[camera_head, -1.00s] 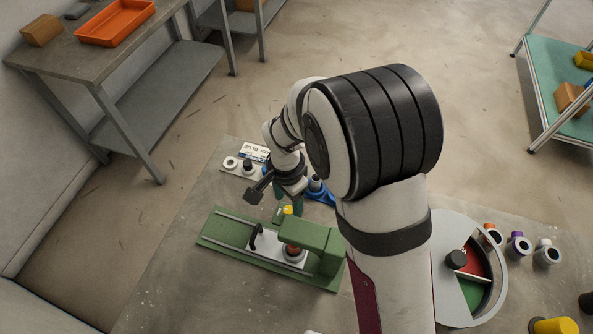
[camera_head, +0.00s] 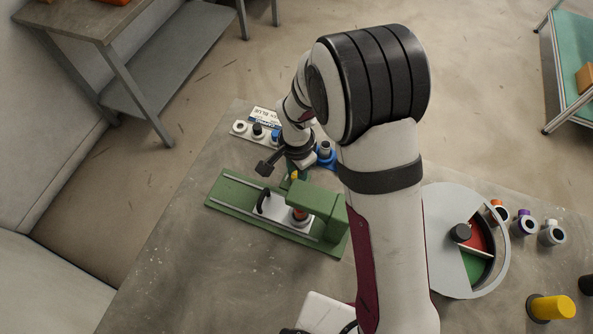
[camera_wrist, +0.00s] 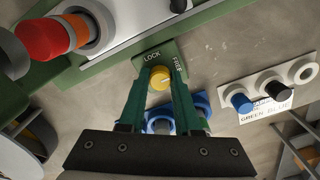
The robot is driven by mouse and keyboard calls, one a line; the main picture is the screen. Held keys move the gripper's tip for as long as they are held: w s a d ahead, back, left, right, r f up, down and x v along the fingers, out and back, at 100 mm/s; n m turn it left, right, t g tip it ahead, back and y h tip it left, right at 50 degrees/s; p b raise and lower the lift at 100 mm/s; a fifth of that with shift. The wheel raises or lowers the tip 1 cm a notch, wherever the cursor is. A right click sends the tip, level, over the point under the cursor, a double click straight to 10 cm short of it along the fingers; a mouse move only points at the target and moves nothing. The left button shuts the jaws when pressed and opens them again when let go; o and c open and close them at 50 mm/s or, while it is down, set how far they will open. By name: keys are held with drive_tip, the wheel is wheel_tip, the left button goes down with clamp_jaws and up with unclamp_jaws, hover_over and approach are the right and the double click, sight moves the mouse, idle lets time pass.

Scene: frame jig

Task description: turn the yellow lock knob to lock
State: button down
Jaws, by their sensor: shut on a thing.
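The yellow lock knob (camera_wrist: 160,77) sits on a small green plate (camera_wrist: 153,62) marked LOCK on the left and FREE on the right in the wrist view. My gripper (camera_wrist: 160,85) has its two green fingers on either side of the knob and is shut on it. The knob's pointing direction is too small to tell. In the head view, the knob (camera_head: 294,175) is a small yellow spot at the far edge of the green jig (camera_head: 232,205), partly hidden by my gripper (camera_head: 293,179).
The jig carries a pale plate with a black handle (camera_head: 262,201) and a red-topped part (camera_head: 300,213) under a green arm. Behind my gripper is a blue fixture (camera_head: 326,155). A holder with rings and pegs (camera_head: 258,131) is at back left. A round red-green tray (camera_head: 437,240) stands right.

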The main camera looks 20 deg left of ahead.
sight(296, 175)
drive_tip(key=n, duration=0.4)
drive_tip(key=shift+n, duration=0.3)
drive_tip(key=c, duration=0.6)
unclamp_jaws()
drive_tip(key=shift+r, duration=0.1)
wheel_tip(296, 175, up, 16)
drive_tip(key=shift+f, duration=0.2)
